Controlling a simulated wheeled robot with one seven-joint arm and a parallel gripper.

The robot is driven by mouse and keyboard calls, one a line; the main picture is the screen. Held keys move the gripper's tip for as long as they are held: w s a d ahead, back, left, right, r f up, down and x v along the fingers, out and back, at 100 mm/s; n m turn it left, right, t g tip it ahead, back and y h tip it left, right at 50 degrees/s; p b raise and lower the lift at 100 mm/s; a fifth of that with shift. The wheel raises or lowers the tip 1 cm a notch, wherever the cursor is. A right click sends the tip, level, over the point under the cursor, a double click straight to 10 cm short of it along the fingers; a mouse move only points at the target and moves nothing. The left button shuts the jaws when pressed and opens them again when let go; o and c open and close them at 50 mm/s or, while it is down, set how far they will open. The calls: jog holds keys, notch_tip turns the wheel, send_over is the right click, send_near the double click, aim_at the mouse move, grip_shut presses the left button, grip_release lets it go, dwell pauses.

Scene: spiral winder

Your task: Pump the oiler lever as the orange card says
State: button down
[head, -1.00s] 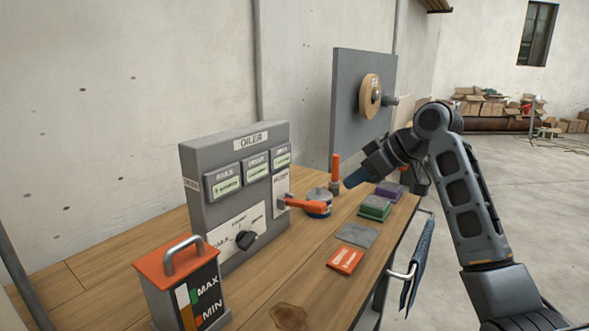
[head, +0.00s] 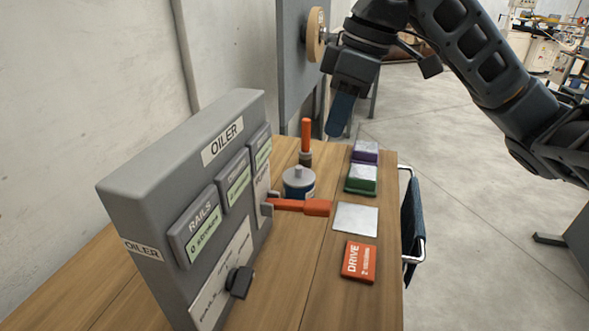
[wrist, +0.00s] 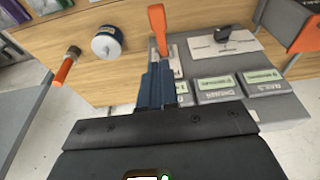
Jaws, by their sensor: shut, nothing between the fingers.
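The grey oiler box (head: 150,170) stands on the wooden bench. Its orange lever (head: 300,206) sticks out level from the box's right side; in the wrist view the lever (wrist: 157,27) lies just beyond my fingertips. The orange card (head: 359,262) lies flat on the bench and reads DRIVE; its smaller print is too small to read. A black selector knob (head: 239,281) is on the box's lower front. The left display is labelled RAILS. My gripper (head: 340,115) is shut and empty, pointing down, above and behind the lever. The wrist view shows its closed fingers (wrist: 160,82).
A blue-labelled tin (head: 299,184) and an orange-handled brush (head: 306,140) stand behind the lever. Purple and green blocks (head: 362,178) and a grey plate (head: 355,218) lie along the right edge. A cloth (head: 411,220) hangs on the rail there.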

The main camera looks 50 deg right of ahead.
jog(key=shift+f, duration=0.1)
dwell(0.3)
send_over(316, 203)
jog(key=f, duration=0.8)
jog(key=s+f, duration=0.1)
jog(key=f, duration=0.3)
jog(key=shift+d+f, duration=0.1)
jog(key=shift+f, duration=0.75)
jog(key=shift+f, duration=0.1)
